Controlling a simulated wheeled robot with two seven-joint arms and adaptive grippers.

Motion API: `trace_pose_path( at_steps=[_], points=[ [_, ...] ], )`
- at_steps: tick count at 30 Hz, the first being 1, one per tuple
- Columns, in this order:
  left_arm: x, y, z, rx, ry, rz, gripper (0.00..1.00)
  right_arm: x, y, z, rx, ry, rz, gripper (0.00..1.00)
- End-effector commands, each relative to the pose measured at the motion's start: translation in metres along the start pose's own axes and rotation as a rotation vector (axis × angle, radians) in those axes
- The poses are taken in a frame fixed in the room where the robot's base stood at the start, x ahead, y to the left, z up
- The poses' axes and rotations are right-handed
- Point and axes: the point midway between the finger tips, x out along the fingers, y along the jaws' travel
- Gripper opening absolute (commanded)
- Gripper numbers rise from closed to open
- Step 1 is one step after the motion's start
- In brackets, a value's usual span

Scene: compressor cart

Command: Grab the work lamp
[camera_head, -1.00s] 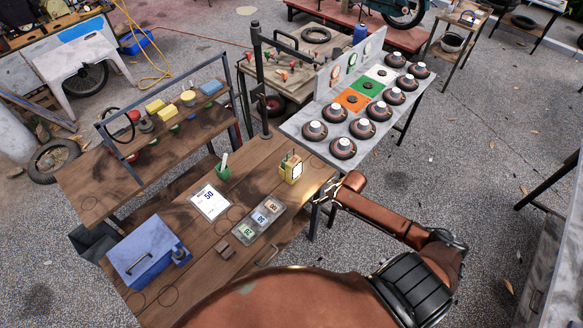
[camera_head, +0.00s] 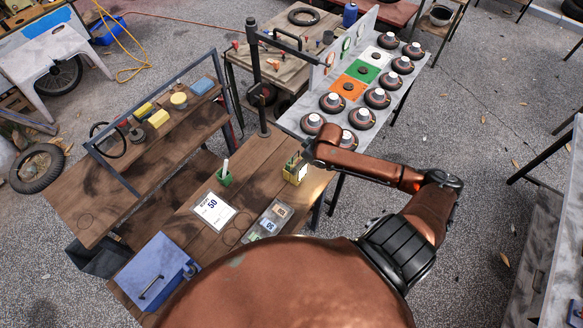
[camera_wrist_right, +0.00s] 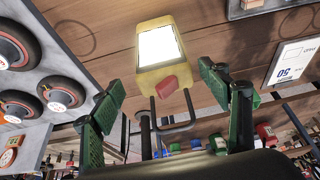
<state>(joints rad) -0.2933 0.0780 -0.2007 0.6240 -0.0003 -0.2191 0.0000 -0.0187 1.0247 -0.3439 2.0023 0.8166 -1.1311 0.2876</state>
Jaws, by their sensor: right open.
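The work lamp (camera_head: 290,173) is a small yellow box with a bright white panel. It stands on the wooden workbench (camera_head: 262,163) near its right edge. In the right wrist view the lamp (camera_wrist_right: 160,77) shows its lit panel, a red knob and a dark bar frame. My right gripper (camera_wrist_right: 164,92) is open, its green-padded fingers apart on either side of the lamp's lower part in that view. No grip on it shows. In the head view the right arm's end is beside the lamp, and its fingers are hard to make out. My left gripper is out of view.
A green cup (camera_head: 224,178), a "50" card (camera_head: 214,210), a tray of numbered blocks (camera_head: 268,222) and a blue toolbox (camera_head: 152,272) are on the bench. A dark post (camera_head: 257,80) stands behind. A grey table (camera_head: 290,122) with several round parts stands at the right.

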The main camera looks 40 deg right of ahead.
Motion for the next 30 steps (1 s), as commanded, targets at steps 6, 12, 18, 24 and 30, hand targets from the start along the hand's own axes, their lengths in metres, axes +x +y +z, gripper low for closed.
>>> trace_pose_path(
  at_steps=[6,12,18,24,30],
  points=[
    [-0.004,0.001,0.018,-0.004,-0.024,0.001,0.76,0.022,0.0,0.002,0.005,-0.001,-0.001,0.7],
    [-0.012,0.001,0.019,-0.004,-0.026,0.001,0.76,0.046,-0.004,0.003,0.005,-0.001,-0.002,0.7],
    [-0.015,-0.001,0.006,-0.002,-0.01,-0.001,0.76,0.071,-0.005,0.003,0.002,0.0,0.0,0.7],
    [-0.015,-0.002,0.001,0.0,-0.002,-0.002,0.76,0.076,-0.006,0.002,-0.002,0.0,-0.001,0.7],
    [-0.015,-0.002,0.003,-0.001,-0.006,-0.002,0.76,0.075,-0.006,0.002,-0.002,0.0,0.0,0.61]
  ],
)
